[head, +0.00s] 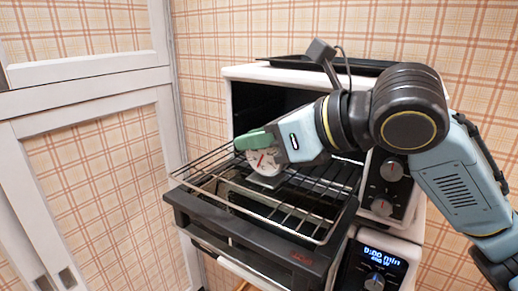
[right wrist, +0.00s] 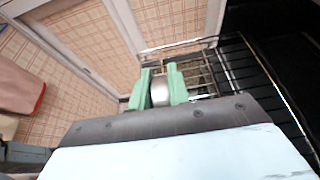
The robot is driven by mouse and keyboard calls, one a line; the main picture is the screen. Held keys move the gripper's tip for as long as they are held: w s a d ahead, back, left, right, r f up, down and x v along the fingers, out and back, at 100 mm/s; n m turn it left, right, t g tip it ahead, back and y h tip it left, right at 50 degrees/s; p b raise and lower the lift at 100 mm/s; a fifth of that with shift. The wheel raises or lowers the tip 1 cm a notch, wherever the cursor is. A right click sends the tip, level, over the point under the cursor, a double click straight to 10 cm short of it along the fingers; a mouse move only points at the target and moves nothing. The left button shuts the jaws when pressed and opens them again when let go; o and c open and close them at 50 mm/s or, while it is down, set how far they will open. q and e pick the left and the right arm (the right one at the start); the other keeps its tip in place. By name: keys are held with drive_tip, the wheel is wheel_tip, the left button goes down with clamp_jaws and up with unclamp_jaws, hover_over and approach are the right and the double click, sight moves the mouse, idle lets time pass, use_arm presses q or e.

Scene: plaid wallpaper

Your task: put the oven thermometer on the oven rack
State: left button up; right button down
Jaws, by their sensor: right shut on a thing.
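The oven thermometer (head: 265,162) is a round white dial with red marks and a flat metal foot. My right gripper (head: 256,142), with green fingertips, is shut on its top. In the head view the thermometer is upright over the oven rack (head: 302,227), a wire rack pulled out of the toaster oven. Its foot is at or just above the wires; I cannot tell whether it touches. The right wrist view shows the thermometer (right wrist: 160,92) as a silver rim between the green fingers (right wrist: 159,88), with rack wires (right wrist: 200,75) beyond. My left gripper is not in view.
The white toaster oven (head: 240,72) has its dark door (head: 250,243) lowered under the rack. A black tray (head: 300,62) lies on top. Knobs (head: 383,207) are at its right, above a lower appliance with a lit display (head: 383,258). A white-framed panel (head: 100,170) stands at the left.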

drive_tip(key=shift+f, duration=1)
drive_tip(key=shift+f, duration=0.1)
drive_tip(key=c, duration=1.3)
unclamp_jaws()
drive_tip(key=shift+d+r, duration=0.2)
drive_tip(key=shift+d, duration=0.05)
drive_tip(key=b+v, duration=0.1)
drive_tip(key=v, duration=1)
drive_tip(key=shift+s+d, duration=0.2)
drive_tip(key=shift+s, duration=0.1)
